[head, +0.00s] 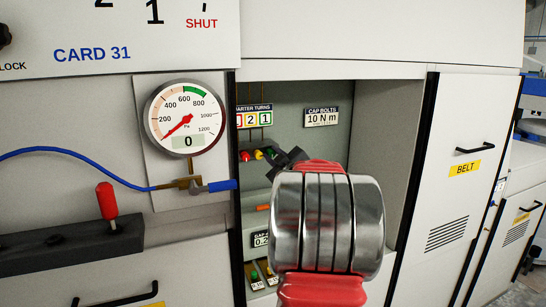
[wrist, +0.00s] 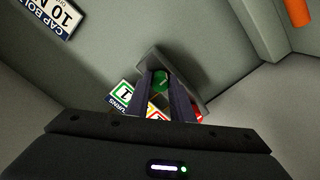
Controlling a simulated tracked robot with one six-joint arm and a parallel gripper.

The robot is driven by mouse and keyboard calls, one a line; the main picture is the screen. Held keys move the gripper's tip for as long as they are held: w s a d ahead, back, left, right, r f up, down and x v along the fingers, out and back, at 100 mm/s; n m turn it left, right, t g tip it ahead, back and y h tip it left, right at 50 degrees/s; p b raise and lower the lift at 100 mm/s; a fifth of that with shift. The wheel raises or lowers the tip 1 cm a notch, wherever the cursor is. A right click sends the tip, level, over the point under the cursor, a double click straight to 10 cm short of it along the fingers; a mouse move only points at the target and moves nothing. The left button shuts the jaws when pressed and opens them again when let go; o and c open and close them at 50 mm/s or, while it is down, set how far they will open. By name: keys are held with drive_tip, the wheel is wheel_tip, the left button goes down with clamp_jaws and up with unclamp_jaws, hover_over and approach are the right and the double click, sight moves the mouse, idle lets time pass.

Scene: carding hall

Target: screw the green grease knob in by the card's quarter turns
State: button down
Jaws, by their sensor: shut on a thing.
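The green grease knob (wrist: 161,80) sits between my two dark fingers in the wrist view. In the head view the green knob (head: 269,154) shows just left of my gripper (head: 283,159), which is shut on it, inside the open recess. A yellow knob (head: 258,154) and a red knob (head: 245,155) stand to its left. The quarter turns card (head: 253,117) hangs above the knobs. It shows 2 in a yellow frame and 1 in a green frame; the red-framed number is partly cut off. The card (wrist: 125,95) also shows partly behind my fingers in the wrist view.
A cap bolts plate (head: 321,117) reading 10 N m is on the recess's back wall. Left of the recess are a gauge (head: 186,119) with its needle near 0, a blue hose (head: 75,153) and a red-handled lever (head: 107,200). More small knobs sit low in the recess.

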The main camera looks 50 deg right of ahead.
drive_tip(key=shift+a+f+m, duration=0.1)
drive_tip(key=shift+m, duration=0.2)
drive_tip(key=m, duration=0.8)
drive_tip(key=shift+m, duration=0.3)
drive_tip(key=m, duration=0.4)
drive_tip(key=shift+m, duration=2.3)
drive_tip(key=c, duration=1.6)
unclamp_jaws()
drive_tip(key=shift+o, duration=0.2)
